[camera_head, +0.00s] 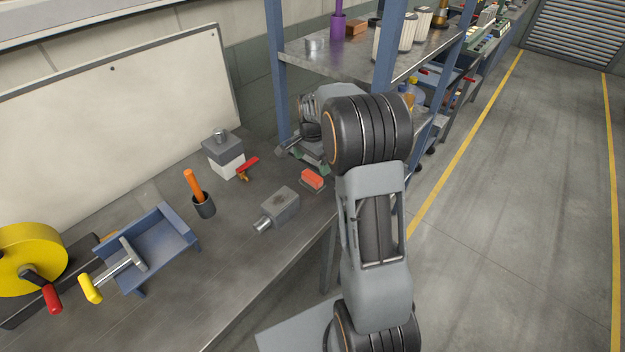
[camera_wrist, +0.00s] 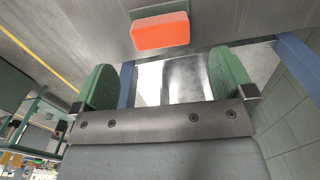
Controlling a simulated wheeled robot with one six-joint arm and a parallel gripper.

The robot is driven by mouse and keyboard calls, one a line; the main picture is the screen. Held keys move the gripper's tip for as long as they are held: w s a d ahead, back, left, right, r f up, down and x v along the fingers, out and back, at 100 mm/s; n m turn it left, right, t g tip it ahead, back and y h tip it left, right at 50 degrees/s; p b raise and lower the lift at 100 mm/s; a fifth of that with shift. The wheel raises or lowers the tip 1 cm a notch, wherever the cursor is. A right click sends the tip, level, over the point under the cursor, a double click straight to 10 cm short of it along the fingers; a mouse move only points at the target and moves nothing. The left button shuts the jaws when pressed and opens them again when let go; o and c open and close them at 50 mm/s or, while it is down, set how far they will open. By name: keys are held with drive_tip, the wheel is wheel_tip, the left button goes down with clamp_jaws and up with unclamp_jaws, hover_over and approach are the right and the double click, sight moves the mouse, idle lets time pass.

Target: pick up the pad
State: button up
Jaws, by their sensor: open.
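In the head view my gripper (camera_head: 309,158) is partly hidden by my arm, just behind the block.
A grey metal pump body (camera_head: 281,207) lies just left of the block. A grey-white box (camera_head: 223,155), a red-handled valve (camera_head: 246,168), a dark cup with an orange handle (camera_head: 203,204) and a blue vise-like holder (camera_head: 150,250) stand further left. A blue-post shelf (camera_head: 279,85) rises behind.

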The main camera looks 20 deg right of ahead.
sight(312, 175)
drive_tip(key=shift+f+p, duration=0.85)
drive_tip(key=shift+f, duration=2.85)
drive_tip(key=c, duration=0.9)
